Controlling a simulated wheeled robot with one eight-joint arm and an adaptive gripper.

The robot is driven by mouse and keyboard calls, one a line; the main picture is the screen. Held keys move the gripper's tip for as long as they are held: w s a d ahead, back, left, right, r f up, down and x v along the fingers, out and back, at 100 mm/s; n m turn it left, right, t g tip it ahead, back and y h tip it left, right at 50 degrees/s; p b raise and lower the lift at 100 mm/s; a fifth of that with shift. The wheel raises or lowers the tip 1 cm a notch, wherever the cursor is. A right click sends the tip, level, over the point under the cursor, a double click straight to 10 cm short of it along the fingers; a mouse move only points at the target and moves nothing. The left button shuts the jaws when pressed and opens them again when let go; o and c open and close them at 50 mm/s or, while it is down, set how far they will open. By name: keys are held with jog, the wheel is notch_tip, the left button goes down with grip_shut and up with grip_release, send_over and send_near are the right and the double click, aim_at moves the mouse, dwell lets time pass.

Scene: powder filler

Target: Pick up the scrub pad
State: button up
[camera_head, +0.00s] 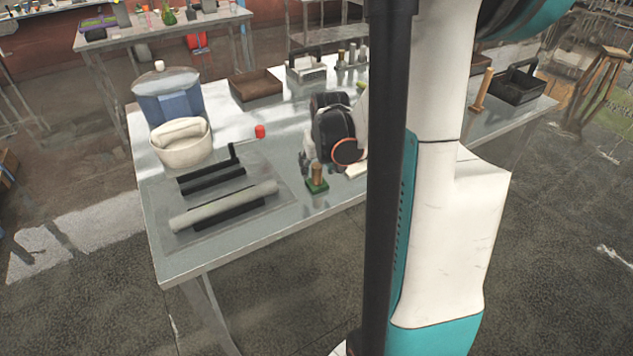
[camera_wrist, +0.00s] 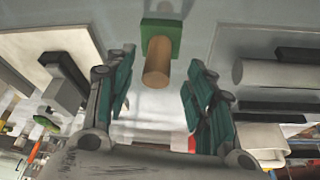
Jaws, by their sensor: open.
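The scrub pad is a green block with an upright wooden cylinder handle. In the head view the scrub pad (camera_head: 318,186) stands near the table's front edge, left of my arm's column. In the wrist view the scrub pad (camera_wrist: 160,24) is at top centre, its handle pointing down the picture between my fingers. My gripper (camera_wrist: 160,68) is open and empty, with one teal-lined finger on each side of the handle and gaps on both sides. In the head view the fingers are close beside the pad, partly hidden by my dark wrist.
A grey roller (camera_head: 224,205) and black bars (camera_head: 212,181) lie on a mat to the left. Behind are a cream bucket (camera_head: 182,143), a red-capped object (camera_head: 260,131) and a brown tray (camera_head: 256,84). A pale slab (camera_wrist: 68,42) lies left of the pad in the wrist view.

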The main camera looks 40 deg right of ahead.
aim_at(317, 167)
jog(key=b+x, duration=0.1)
jog(key=x, duration=0.3)
jog(key=shift+w+d, duration=0.1)
jog(key=shift+d, duration=0.15)
grip_shut()
jog(key=shift+r, duration=0.15)
notch_tip(317, 167, up, 20)
jog(key=p, duration=0.5)
jog(key=shift+p, duration=0.4)
